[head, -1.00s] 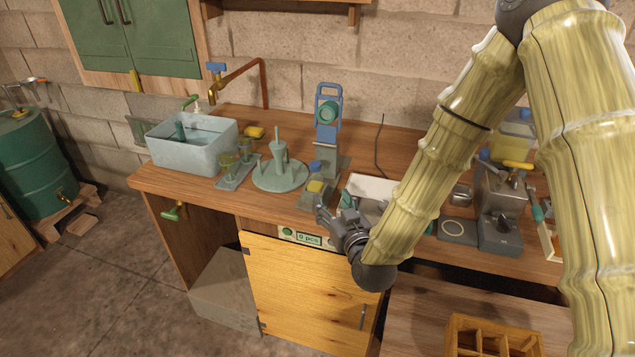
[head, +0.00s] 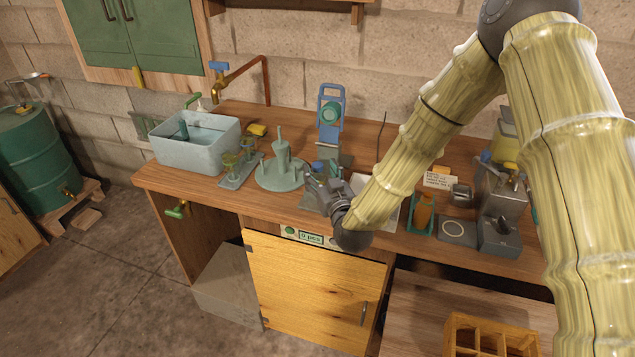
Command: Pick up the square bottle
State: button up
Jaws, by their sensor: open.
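The square bottle (head: 318,166) stands on the grey base of the blue press on the bench. Only its blue cap shows clearly; the rest is hidden behind my gripper. My gripper (head: 315,183) is open and is right at the bottle, its fingers in front of and beside it. I cannot tell whether the fingers touch the bottle.
The blue press (head: 330,115) rises just behind my gripper. A green round stand (head: 281,175) is close on the left, with a blue sink basin (head: 195,142) beyond. An amber bottle in a green holder (head: 423,212) and a grey machine (head: 500,215) stand right.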

jog(key=shift+p+x, duration=0.3)
jog(key=shift+x, duration=1)
jog(key=shift+s, duration=0.1)
grip_shut()
jog(key=shift+f, duration=0.1)
